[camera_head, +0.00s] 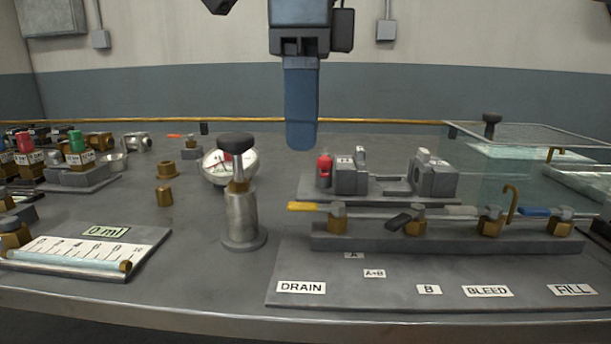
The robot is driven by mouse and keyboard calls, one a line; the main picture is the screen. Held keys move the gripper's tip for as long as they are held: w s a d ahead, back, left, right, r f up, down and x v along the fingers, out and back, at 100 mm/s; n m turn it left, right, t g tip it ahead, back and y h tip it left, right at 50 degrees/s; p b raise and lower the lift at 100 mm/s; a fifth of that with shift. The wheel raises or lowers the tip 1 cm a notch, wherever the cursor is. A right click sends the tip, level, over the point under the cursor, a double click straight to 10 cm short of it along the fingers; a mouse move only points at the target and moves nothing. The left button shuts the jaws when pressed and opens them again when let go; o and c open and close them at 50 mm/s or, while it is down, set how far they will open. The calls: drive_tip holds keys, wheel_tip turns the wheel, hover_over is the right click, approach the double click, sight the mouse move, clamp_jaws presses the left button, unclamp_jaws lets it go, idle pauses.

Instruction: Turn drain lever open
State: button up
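The lever with a yellow handle (302,206) sits on the leftmost brass valve (338,222), above and behind the DRAIN label (301,287). Its handle lies level and points left, along the valve rail. My gripper (301,143) hangs at the top centre with its blue finger part pointing down. In the picture it is above the yellow handle and apart from it. The fingers overlap from this side, so their opening is hidden. Nothing shows held at the tip.
A dark lever (398,221), a grey lever (457,211) and a blue lever (535,211) share the rail (440,240). A black-knobbed metal post (240,215) and a round gauge (218,166) stand left. A clear tank (535,160) stands right. Bench space before the post is clear.

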sight(305, 204)
drive_tip(key=shift+w+f, duration=0.1)
drive_tip(key=shift+w, duration=0.1)
wheel_tip(305, 204, down, 8)
drive_tip(key=shift+r+b, duration=0.25)
drive_tip(key=shift+b, duration=0.9)
drive_tip(key=shift+c, duration=0.4)
drive_tip(key=shift+s, duration=0.1)
clamp_jaws()
